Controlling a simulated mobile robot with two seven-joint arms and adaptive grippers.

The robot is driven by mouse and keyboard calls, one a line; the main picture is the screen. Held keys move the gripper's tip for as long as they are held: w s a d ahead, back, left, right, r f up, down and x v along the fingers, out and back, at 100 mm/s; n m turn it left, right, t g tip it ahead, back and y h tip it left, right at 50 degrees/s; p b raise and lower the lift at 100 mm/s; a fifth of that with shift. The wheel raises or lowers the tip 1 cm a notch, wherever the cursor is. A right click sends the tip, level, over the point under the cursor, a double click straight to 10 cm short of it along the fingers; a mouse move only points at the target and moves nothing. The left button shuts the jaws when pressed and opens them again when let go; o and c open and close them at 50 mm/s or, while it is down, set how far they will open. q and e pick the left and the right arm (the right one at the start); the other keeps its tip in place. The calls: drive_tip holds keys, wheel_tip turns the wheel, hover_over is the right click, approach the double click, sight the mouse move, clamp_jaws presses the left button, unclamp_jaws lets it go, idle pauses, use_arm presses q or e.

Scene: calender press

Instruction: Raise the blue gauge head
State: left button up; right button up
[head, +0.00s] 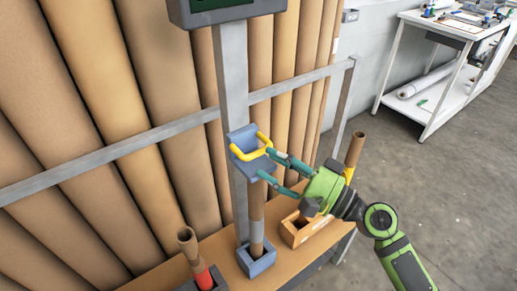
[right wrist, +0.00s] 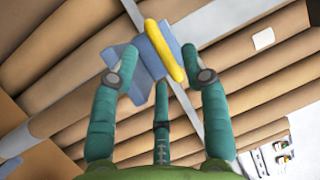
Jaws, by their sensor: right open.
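The blue gauge head (head: 240,144) with its yellow handle (head: 262,139) sits on a grey upright post (head: 232,90). My right gripper (head: 267,163) comes in from the right with its teal fingers open, close to the handle. In the right wrist view, the yellow handle (right wrist: 163,48) and the blue head (right wrist: 150,69) show between the spread fingertips (right wrist: 158,78), with the handle nearer the right finger. I cannot tell if any finger touches it. A brown tube (head: 257,222) stands under the head in a blue-grey holder (head: 258,262). My left gripper is out of view.
A red-banded tube (head: 188,243) stands at the left of the bench (head: 160,281). A wooden box (head: 296,235) is at the right, near a tube with a yellow band (head: 355,150). Large brown rolls (head: 90,80) and a grey rail (head: 130,143) stand behind.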

sight(260, 152)
drive_tip(key=p+x, duration=0.1)
drive_tip(key=x, duration=0.3)
drive_tip(key=shift+r, duration=0.15)
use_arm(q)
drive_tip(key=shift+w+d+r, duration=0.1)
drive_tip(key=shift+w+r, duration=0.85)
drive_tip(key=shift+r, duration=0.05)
use_arm(e)
drive_tip(key=shift+w+a, duration=0.2)
